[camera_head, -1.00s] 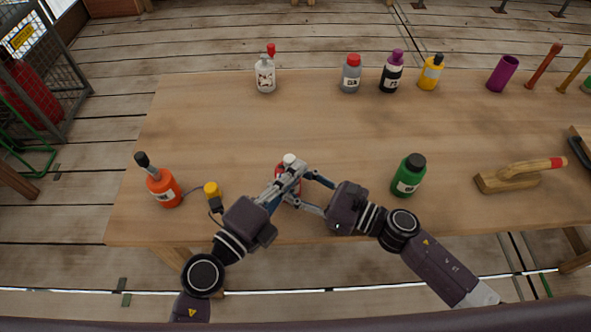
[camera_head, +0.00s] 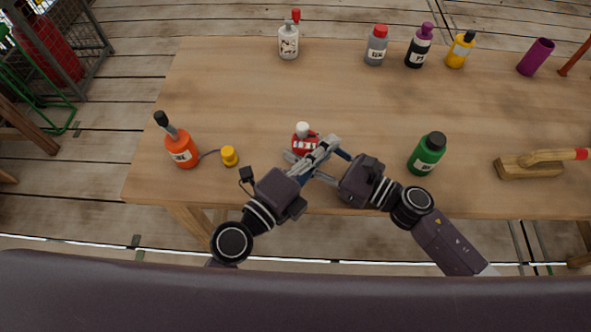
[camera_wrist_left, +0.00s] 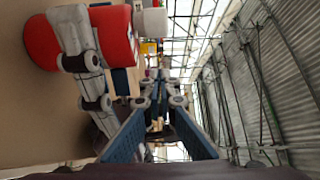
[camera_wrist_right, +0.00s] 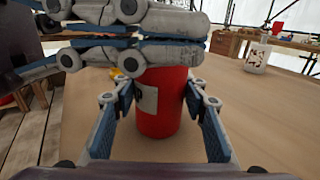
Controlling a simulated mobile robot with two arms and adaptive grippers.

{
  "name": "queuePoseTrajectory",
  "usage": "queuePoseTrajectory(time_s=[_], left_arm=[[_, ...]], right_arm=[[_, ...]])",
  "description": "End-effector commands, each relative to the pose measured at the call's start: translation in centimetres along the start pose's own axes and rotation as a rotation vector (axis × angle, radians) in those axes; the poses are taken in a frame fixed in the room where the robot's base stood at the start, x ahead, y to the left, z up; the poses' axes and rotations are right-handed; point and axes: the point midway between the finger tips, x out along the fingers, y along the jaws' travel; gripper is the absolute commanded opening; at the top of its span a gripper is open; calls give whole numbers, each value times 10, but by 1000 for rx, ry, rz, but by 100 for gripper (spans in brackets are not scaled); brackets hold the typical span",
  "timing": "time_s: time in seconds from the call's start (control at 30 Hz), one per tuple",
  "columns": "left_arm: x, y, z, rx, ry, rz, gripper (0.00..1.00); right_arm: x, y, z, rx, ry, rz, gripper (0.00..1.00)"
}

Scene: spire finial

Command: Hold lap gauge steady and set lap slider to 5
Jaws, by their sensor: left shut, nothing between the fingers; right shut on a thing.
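A red bottle (camera_head: 305,147) with a white cap stands near the front edge of the table. My right gripper (camera_head: 300,157) is shut on it; in the right wrist view its fingers lie on either side of the red body (camera_wrist_right: 160,112). My left gripper (camera_head: 334,142) is shut and empty, just right of the bottle and crossing in front of the right gripper. The left wrist view shows the bottle sideways (camera_wrist_left: 118,30), with the right gripper's finger across it. I cannot make out a lap gauge, slider or scale marks.
An orange bottle (camera_head: 181,150) and a yellow-topped piece (camera_head: 229,156) with a cable stand left. A green bottle (camera_head: 427,155) and a wooden float (camera_head: 530,167) are right. Several bottles, including a grey one (camera_head: 376,50), line the back. The table's middle is clear.

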Motion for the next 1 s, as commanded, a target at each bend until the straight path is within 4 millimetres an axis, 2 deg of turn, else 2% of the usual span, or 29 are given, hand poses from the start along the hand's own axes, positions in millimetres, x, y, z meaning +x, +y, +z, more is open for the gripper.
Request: queuePoseTrajectory(time_s=[0.03, 0.2, 0.4, 0.5, 0.77, 0.87, 1.0], left_arm=[[-14, 3, 3, 6, -2, 7, 0], [-47, 3, 2, 6, 1, 8, 0], [-80, 2, 3, 5, 0, 7, 0], [-89, 1, 3, 5, 0, 4, 0], [-98, 1, 3, 21, 9, 3, 0], [-95, 4, 2, 85, 54, 0, 0], [-87, 11, 4, 289, 183, -13, 0]], right_arm=[[0, 0, 0, 0, 0, 0, 12], [0, 0, 0, 0, 1, -1, 12], [0, 0, 0, 0, 0, -1, 12], [0, 0, 0, 0, 0, -1, 12], [0, 0, 0, 0, 0, -1, 12], [0, 0, 0, 0, 0, -1, 12], [0, 0, 0, 0, 0, -1, 12]])
